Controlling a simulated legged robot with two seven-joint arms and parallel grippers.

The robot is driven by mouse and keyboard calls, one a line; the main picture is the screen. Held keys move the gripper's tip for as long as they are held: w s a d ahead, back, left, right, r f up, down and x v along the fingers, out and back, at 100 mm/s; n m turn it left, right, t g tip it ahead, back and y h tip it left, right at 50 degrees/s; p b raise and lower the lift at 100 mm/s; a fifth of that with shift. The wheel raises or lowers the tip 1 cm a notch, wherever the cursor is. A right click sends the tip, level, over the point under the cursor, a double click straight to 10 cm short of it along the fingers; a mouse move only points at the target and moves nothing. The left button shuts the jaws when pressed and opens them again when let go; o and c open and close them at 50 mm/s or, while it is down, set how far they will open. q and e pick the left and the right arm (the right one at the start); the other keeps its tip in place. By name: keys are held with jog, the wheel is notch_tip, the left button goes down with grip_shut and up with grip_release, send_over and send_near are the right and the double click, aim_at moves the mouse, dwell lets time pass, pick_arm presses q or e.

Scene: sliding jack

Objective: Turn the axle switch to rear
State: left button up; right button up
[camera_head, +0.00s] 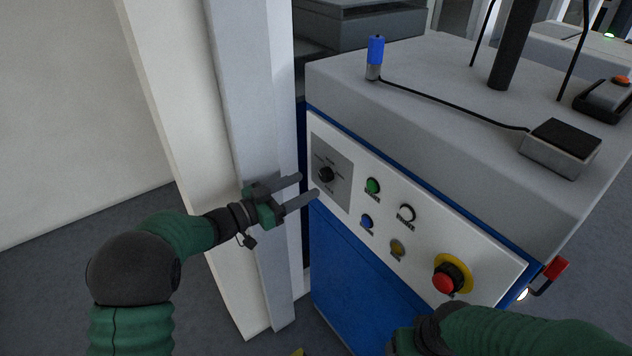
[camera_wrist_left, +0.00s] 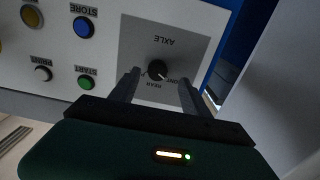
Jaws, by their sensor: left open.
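The axle switch (camera_head: 326,174) is a small black round knob on a grey plate at the left end of the machine's white control panel. It also shows in the left wrist view (camera_wrist_left: 156,69), upside down, with the word AXLE on the plate. A small pale mark on the knob points to the lower right there; the small position labels are hard to read. My left gripper (camera_head: 308,186) is open, with its fingers pointing at the knob. In the wrist view the knob appears between the two fingertips. My right gripper (camera_head: 402,342) is at the bottom edge, its fingers hidden.
The panel also has a green button (camera_head: 373,185), a white button (camera_head: 407,213), a blue button (camera_head: 366,221), a yellow button (camera_head: 397,247) and a red emergency stop (camera_head: 445,281). A pale upright post (camera_head: 252,100) stands left of the machine, behind my left gripper.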

aim_at(322, 177)
pick_arm(q)
jog(key=x, duration=0.5)
jog(key=shift+d, duration=0.2)
jog(key=shift+s+a+r, duration=0.1)
jog(key=shift+c, duration=0.3)
jog(key=shift+c, duration=1.1)
grip_shut()
